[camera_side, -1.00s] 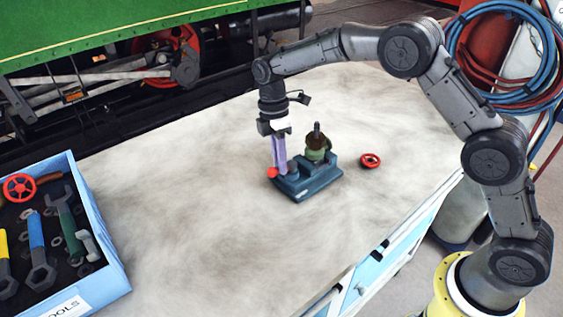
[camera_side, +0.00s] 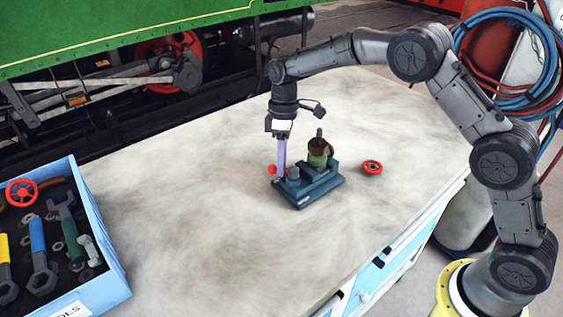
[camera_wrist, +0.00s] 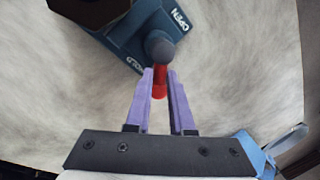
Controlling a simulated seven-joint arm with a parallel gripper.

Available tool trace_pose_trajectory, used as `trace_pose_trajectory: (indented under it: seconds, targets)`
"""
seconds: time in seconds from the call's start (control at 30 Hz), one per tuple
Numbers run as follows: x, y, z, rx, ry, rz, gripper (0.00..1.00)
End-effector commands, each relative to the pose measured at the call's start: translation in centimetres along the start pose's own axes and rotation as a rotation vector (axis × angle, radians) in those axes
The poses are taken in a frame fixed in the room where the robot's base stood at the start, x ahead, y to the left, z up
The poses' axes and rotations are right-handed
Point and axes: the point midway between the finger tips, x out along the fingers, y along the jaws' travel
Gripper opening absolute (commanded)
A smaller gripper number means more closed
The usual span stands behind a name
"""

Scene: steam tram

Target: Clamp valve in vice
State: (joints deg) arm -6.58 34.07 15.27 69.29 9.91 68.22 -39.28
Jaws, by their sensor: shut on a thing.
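The blue vice (camera_side: 318,189) sits on the workbench, and its base with the words OPEN and HOLD shows in the wrist view (camera_wrist: 128,48). The green valve (camera_side: 319,158) with a brown top stands upright at the vice's back; whether the jaws touch it I cannot tell. Its dark top shows at the upper left of the wrist view (camera_wrist: 95,10). The vice lever has a grey round hub (camera_wrist: 160,46) and a red handle (camera_wrist: 160,80); the red end also shows in the side view (camera_side: 272,169). My gripper (camera_wrist: 161,82) points down, its purple fingers shut on the red handle.
A red handwheel (camera_side: 372,167) lies on the workbench (camera_side: 200,200) right of the vice. A blue toolbox (camera_side: 98,235) with wrenches stands at the left. The bench between toolbox and vice is clear. A green locomotive (camera_side: 120,35) stands behind.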

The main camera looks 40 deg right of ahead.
Motion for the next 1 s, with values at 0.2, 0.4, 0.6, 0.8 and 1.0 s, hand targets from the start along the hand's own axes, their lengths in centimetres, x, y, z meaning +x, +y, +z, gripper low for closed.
trace_pose_trajectory:
  seconds: [0.2, 0.4, 0.6, 0.8, 1.0]
  targets:
    - [-0.15, 0.07, -0.06, 0.013, 0.006, 0.002, 0.0]
    - [-0.16, 0.08, -0.06, 0.012, 0.006, 0.002, 0.0]
    - [-0.14, 0.08, -0.04, 0.011, 0.005, 0.002, 0.48]
    - [-0.06, 0.06, -0.02, 0.01, 0.004, 0.001, 0.51]
    - [-0.56, 0.07, -0.04, 0.01, 0.004, 0.001, 0.51]
